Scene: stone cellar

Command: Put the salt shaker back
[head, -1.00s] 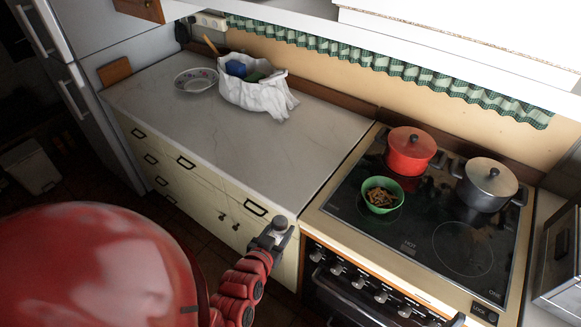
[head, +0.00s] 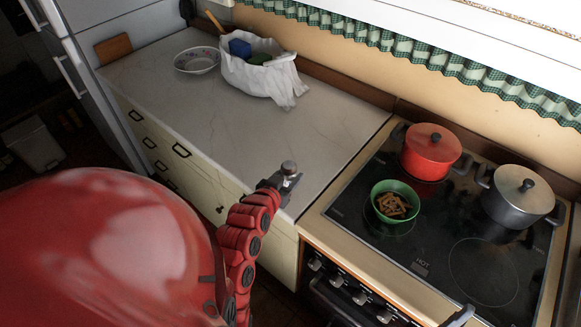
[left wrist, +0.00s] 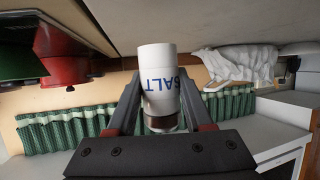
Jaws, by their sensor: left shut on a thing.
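The salt shaker (left wrist: 158,80) is a white cylinder with blue SALT lettering and a metal top; it appears upside down in the left wrist view. In the head view its metal cap (head: 289,167) shows, with most of its body hidden. My left gripper (head: 281,180) is shut on the shaker, a finger on each side of it. It holds the shaker upright at the front right corner of the pale counter (head: 215,120). I cannot tell whether the shaker's base touches the counter. My right gripper is not in view.
The stove (head: 348,213) to the right carries a red pot (head: 430,160), a grey pot (head: 517,205) and a green bowl (head: 383,207) of brown pieces. A patterned bowl (head: 197,67) and a cloth-lined basket (head: 268,80) stand at the counter's back. The counter's middle is clear.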

